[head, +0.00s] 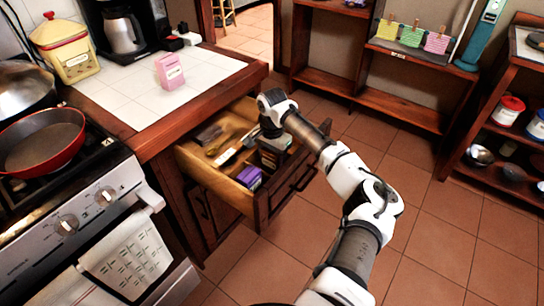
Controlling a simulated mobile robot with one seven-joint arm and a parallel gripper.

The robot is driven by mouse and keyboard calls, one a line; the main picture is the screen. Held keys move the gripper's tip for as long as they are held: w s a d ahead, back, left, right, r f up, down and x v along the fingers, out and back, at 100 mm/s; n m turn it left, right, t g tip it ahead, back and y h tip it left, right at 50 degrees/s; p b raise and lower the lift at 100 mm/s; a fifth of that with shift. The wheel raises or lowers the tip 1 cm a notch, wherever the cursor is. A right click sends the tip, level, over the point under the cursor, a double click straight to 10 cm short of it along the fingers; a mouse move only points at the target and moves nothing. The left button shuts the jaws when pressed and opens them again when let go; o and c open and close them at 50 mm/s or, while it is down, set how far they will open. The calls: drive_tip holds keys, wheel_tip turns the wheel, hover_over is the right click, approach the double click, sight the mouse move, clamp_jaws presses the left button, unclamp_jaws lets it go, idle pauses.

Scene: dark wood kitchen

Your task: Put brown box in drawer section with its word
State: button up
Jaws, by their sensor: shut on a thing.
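The open wooden drawer (188,160) sticks out below the tiled counter, with divided sections inside. My gripper (271,150) points down over the right part of the drawer. It is shut on a small dark box (268,159), seemingly the brown box, which shows just below the fingers and is largely hidden by them. I cannot tell whether the box touches the drawer floor. A purple box (249,177) lies in the drawer's front section, close to the held box. Section words are not readable from here.
Utensils and a dark item (208,136) lie in the drawer's left sections. A pink box (169,70) stands on the counter (130,93). The stove (90,200) is at the left. Shelves (400,110) stand at the back right. The tiled floor (440,240) at right is clear.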

drive_tip(key=o, duration=1)
drive_tip(key=shift+o, duration=0.2)
wheel_tip(320, 180, up, 12)
drive_tip(key=shift+r+b, duration=0.1)
drive_tip(key=shift+b, duration=0.5)
